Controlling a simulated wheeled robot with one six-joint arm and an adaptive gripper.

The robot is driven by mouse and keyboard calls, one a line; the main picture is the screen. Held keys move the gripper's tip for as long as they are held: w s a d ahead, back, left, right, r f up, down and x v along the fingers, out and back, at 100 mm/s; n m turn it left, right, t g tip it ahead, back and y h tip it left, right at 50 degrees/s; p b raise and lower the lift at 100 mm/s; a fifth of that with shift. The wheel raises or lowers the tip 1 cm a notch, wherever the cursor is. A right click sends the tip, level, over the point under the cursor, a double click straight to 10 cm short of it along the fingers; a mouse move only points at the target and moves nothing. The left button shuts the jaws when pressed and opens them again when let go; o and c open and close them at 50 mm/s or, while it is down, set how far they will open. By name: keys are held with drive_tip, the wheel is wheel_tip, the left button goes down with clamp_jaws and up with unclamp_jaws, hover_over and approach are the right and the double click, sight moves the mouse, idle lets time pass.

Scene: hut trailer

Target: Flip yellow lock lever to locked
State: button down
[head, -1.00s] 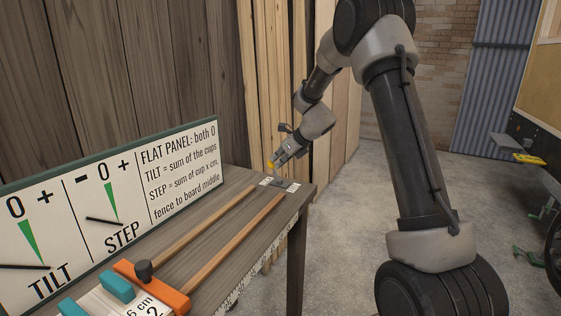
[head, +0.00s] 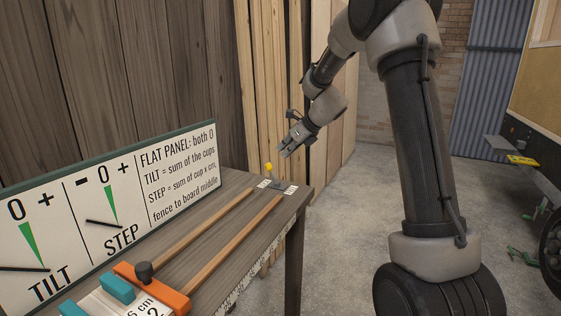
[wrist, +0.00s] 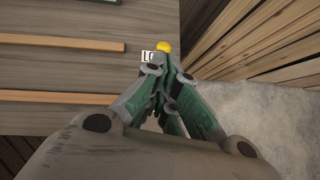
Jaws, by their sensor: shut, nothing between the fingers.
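The yellow lock lever (head: 268,168) is at the far end of the wooden bench, its yellow knob above a small grey mount between two white labels. It looks roughly upright, leaning slightly toward the left label. In the wrist view the yellow knob (wrist: 164,46) shows just past my fingertips, beside a label (wrist: 147,57) starting "LO"; the rest of that label is hidden. My gripper (head: 284,152) is shut and empty, above and right of the knob in the head view, with a visible gap. In the wrist view my gripper (wrist: 166,72) hides the lever's lower part.
Two wooden rails (head: 215,225) run along the bench (head: 235,184) toward the lever. An orange block (head: 152,288) with a dark knob sits at the near end. A sign board (head: 110,210) stands along the back. Planks (head: 285,100) lean behind; open floor lies right.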

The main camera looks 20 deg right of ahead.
drive_tip(key=r, duration=0.1)
drive_tip(key=s+r, duration=0.1)
drive_tip(key=r, duration=0.3)
drive_tip(key=shift+s+d+r, duration=0.15)
drive_tip(key=shift+s+d, duration=0.1)
drive_tip(key=s+d+f+n+g+h, duration=0.1)
drive_tip(key=s+f+n+g, duration=0.3)
drive_tip(key=s+n, duration=0.8)
drive_tip(key=s+d+r+n+h, duration=0.2)
drive_tip(key=s+n, duration=0.6)
drive_tip(key=s, duration=0.7)
drive_tip(key=s+d+r+n+t+h, duration=0.1)
drive_tip(key=s+d+r+n+h, duration=0.1)
drive_tip(key=s+n, duration=0.7)
drive_tip(key=s+r, duration=0.1)
drive_tip(key=s, duration=0.5)
drive_tip(key=shift+s+d+r, duration=0.2)
drive_tip(key=shift+s+r, duration=0.1)
drive_tip(key=shift+r, duration=0.05)
